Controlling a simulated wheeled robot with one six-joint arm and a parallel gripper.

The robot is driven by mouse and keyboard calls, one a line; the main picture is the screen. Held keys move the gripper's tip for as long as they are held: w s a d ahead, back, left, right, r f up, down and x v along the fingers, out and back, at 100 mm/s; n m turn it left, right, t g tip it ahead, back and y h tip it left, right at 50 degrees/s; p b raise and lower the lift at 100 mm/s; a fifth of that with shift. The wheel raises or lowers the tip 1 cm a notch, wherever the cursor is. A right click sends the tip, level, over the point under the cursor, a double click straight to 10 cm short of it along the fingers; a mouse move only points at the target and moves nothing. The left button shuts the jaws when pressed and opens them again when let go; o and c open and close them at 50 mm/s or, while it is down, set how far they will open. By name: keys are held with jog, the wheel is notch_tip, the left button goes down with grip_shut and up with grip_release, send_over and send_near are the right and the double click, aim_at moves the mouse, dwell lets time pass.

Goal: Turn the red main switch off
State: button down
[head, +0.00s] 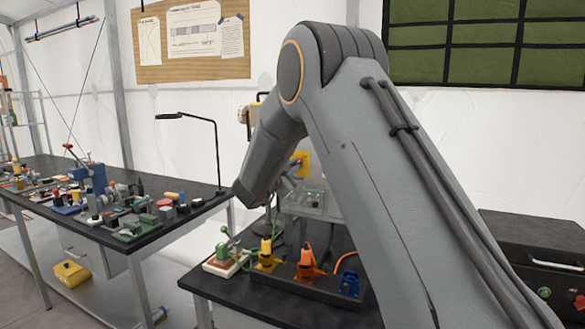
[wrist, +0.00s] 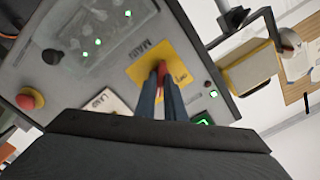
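The red main switch (wrist: 163,69) sits on a yellow plate marked MAIN (wrist: 141,71) on a grey control panel (wrist: 110,75) in the wrist view. My gripper (wrist: 161,76) reaches up to the switch with one dark finger on each side. The red handle fills the narrow gap at the fingertips, so the gripper looks shut on it. The fingers hide part of the handle, and its exact angle is hard to read. In the head view the yellow plate (head: 302,159) shows behind my arm, which hides most of the panel.
The panel also has a red mushroom button (wrist: 29,99), a black knob (wrist: 52,56) and several lit green lamps. A yellow box (wrist: 249,74) stands beside it. A black bench (head: 215,283) with colored clamps is in front, and a cluttered worktable (head: 160,230) stands left.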

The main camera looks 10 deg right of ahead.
jog(key=shift+n, duration=0.4)
jog(key=n+p, duration=0.8)
jog(key=n, duration=0.9)
jog(key=shift+f, duration=0.1)
dwell(0.4)
jog(key=c, duration=1.8)
grip_release()
jog(key=shift+c, duration=0.2)
